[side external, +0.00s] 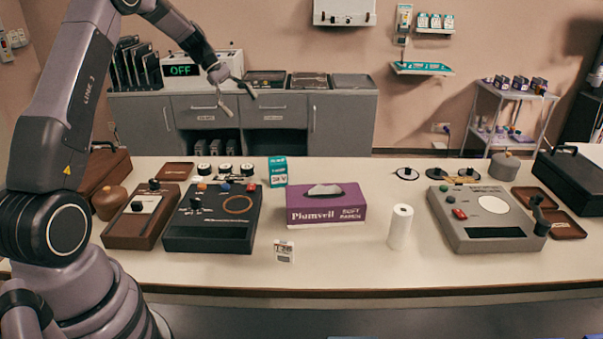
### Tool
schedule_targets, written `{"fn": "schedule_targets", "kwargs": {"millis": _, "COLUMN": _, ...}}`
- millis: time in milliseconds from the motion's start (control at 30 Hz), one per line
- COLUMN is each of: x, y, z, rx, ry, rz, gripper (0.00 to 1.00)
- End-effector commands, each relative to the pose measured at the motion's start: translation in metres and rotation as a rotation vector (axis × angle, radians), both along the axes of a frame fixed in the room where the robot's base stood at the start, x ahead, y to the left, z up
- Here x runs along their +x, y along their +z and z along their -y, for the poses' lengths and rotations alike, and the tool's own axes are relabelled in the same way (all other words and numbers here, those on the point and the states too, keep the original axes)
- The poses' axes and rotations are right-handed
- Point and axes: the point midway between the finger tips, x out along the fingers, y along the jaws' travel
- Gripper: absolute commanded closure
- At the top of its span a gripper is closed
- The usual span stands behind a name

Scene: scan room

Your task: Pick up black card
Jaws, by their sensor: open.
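My gripper (237,98) is open and empty in the upper left of the side external view. It is high up, and in the picture its fingers overlap the grey cabinet behind the table. I cannot make out a black card for certain. Several dark upright folder-like pieces (137,66) stand on the cabinet at left, apart from my gripper. A small white tag with dark print (284,251) stands near the table's front edge.
The pale table (345,262) holds a black control box (212,240), a purple tissue box (325,205), a white roll (400,228), a teal box (277,171) and a grey console (490,215). A black case (573,180) is at right. The front centre is mostly clear.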

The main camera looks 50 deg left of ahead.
Motion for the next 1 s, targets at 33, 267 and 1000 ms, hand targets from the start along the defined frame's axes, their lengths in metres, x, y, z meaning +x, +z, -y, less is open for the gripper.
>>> {"fn": "schedule_targets", "kwargs": {"millis": 33, "x": 0.006, "y": -0.029, "z": -0.027, "rx": -0.073, "ry": 0.08, "rz": -0.026, "gripper": 0.27}}
{"fn": "schedule_targets", "kwargs": {"millis": 267, "x": 0.003, "y": -0.145, "z": -0.125, "rx": -0.399, "ry": 0.406, "rz": -0.089, "gripper": 0.27}}
{"fn": "schedule_targets", "kwargs": {"millis": 1000, "x": -0.015, "y": -0.263, "z": -0.16, "rx": -0.693, "ry": 0.657, "rz": -0.1, "gripper": 0.27}}
